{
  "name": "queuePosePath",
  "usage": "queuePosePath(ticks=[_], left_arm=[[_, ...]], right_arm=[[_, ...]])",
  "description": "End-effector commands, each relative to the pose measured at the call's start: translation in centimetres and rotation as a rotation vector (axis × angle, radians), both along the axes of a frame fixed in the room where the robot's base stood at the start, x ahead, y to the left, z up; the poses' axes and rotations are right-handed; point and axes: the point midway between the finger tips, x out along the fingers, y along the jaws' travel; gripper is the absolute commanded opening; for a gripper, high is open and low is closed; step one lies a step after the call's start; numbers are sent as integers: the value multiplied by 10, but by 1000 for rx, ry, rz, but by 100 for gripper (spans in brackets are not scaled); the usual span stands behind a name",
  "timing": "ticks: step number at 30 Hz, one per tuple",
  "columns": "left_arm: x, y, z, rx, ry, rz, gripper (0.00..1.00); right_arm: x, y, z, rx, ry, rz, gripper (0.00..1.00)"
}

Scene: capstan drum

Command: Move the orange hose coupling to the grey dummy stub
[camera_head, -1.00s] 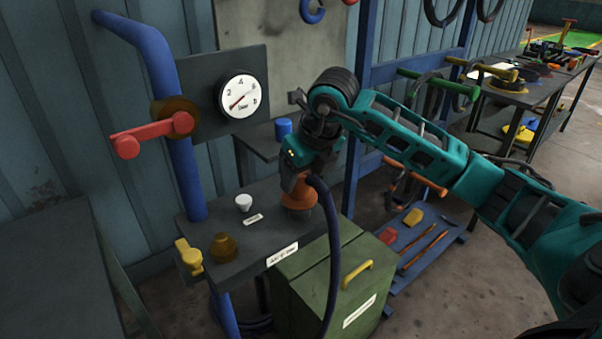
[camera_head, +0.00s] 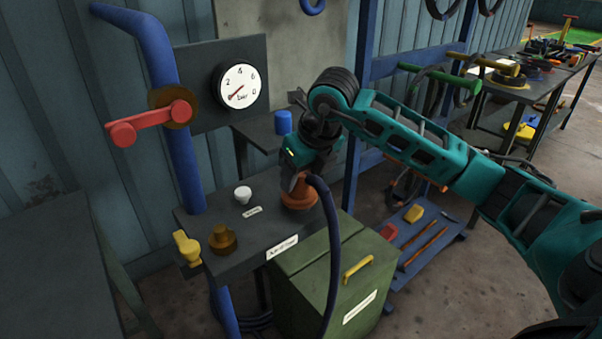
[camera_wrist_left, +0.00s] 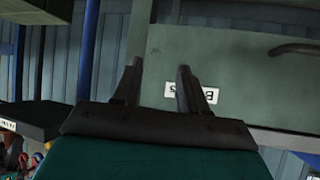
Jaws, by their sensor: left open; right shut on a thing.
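My right gripper (camera_head: 294,182) is shut on the orange hose coupling (camera_head: 299,196), at the right end of the dark shelf in the head view. The coupling is roughly upright, with a dark hose looping down to its right. I cannot tell whether it touches the shelf or covers a stub. A small pale grey-white fitting (camera_head: 243,195) stands on the shelf to its left, beside a label; I cannot tell whether this is the grey dummy stub. My left gripper (camera_wrist_left: 160,66) is open and empty in the left wrist view, its fingers apart before a greenish cabinet face.
A brass fitting (camera_head: 222,240) and a yellow valve handle (camera_head: 187,247) are at the shelf's front left. A green bin (camera_head: 310,285) stands in front, under the hose.

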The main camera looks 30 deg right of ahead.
Motion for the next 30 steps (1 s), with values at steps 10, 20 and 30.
queuePosePath(ticks=[10, 20, 30], left_arm=[[0, 0, -3, 0, 0, 0, 43], [0, 0, -3, 0, 1, 0, 43], [0, 0, 2, -1, 2, 0, 43]], right_arm=[[0, 0, -2, 0, -2, 0, 72], [0, 0, -3, 0, 1, 0, 81], [-17, -2, 42, -1, -7, -1, 81]])
